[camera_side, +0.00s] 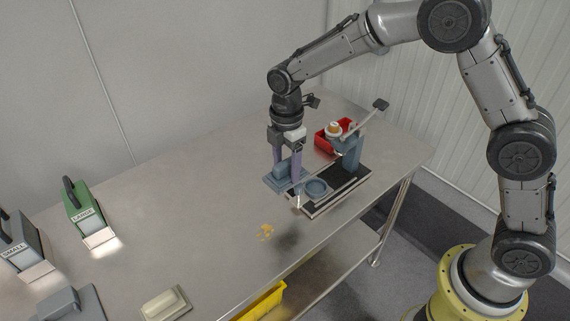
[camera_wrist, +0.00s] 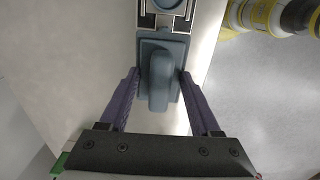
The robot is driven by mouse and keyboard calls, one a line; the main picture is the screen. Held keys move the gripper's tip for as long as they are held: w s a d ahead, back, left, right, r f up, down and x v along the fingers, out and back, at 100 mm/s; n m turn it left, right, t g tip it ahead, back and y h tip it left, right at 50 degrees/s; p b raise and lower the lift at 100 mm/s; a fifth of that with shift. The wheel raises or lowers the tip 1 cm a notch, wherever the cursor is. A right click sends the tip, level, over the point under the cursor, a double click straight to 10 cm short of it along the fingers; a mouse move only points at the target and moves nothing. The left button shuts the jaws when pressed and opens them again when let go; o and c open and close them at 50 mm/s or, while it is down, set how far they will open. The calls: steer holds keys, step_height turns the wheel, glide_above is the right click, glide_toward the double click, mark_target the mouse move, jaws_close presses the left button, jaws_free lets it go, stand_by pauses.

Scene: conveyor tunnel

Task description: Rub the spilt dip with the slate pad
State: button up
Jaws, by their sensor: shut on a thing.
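The slate pad (camera_side: 272,183) is a blue-grey plate with an upright handle. My gripper (camera_side: 286,177) points down with its purple fingers closed on the pad's handle. In the wrist view the pad (camera_wrist: 160,85) sits between the two fingertips (camera_wrist: 159,74). I cannot tell for certain whether it is clear of the table. The spilt dip (camera_side: 265,233) is a small patch of yellow spots on the bare table, in front of the pad and slightly to its left in the side view. The wrist view does not show the dip.
A dark-based press (camera_side: 345,190) with a lever and round ring stands close right of the pad. A red bin (camera_side: 322,144) is behind it. A green "LARGE" block (camera_side: 82,205), a grey "SMALL" block (camera_side: 20,240) and a cream pad (camera_side: 166,304) stand left. The table's middle (camera_side: 190,210) is clear.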

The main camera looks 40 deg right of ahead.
steer(key=c, duration=0.6)
steer(key=shift+w+a+m, duration=0.1)
steer(key=shift+w+m, duration=0.2)
steer(key=s+a+f, duration=0.2)
steer(key=a+f, duration=0.3)
steer(key=a, duration=0.7)
steer(key=shift+w+d+f, duration=0.1)
steer(key=shift+d+f, duration=0.05)
steer(key=shift+f, duration=1.8)
steer(key=shift+w+d+f, duration=0.1)
steer(key=shift+f, duration=1.85)
steer(key=shift+w+d+f, duration=0.1)
steer(key=shift+d+f, duration=0.1)
steer(key=shift+d, duration=0.55)
steer(key=shift+c, duration=0.6)
steer(key=shift+d, duration=3.4)
steer(key=shift+a, duration=4.15)
step_height(320, 180, up, 8)
